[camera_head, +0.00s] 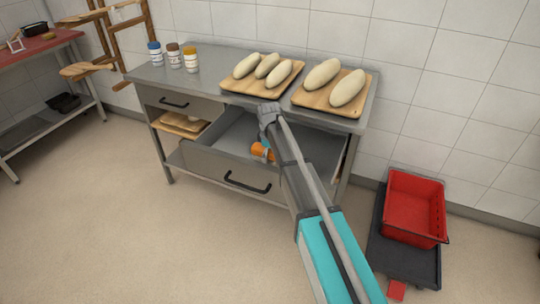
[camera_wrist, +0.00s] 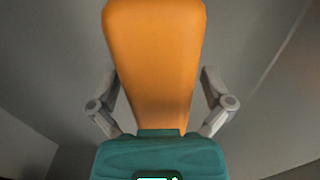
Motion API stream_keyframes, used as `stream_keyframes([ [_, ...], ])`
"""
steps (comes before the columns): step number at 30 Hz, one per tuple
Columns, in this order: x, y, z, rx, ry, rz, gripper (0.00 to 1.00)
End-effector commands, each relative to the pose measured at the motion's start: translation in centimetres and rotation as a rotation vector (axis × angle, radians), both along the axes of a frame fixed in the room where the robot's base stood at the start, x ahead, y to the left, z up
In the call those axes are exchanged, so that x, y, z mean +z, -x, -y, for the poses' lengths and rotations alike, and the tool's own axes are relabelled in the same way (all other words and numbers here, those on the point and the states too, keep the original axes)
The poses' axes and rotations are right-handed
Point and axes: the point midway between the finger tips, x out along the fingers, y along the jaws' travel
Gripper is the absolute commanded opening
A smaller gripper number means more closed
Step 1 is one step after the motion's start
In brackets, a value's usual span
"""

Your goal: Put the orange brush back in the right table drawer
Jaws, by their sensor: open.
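The right table drawer (camera_head: 215,163) is pulled out and its inside shows grey. The orange brush (camera_head: 258,150) shows at the drawer's opening, partly hidden by my arm; I cannot tell whether it rests on the drawer floor. In the wrist view the orange brush (camera_wrist: 153,50) fills the middle, lying between my fingers. My gripper (camera_wrist: 158,100) is open, with one finger on each side of the brush and small gaps beside it.
The metal table (camera_head: 215,65) bears two wooden boards with pale dough loaves and several small jars (camera_head: 173,56). A smaller closed drawer (camera_head: 172,102) is at the left. A red crate (camera_head: 413,205) stands on a dark base at the right. The floor in front is clear.

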Motion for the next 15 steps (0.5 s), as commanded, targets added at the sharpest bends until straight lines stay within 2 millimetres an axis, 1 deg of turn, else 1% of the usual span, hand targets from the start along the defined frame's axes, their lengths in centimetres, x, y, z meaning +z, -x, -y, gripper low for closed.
stream_keyframes([
  [8,1.6,0.0,0.0,0.000,0.000,0.000,1.00],
  [15,3.7,0.0,0.0,0.000,0.000,0.000,1.00],
])
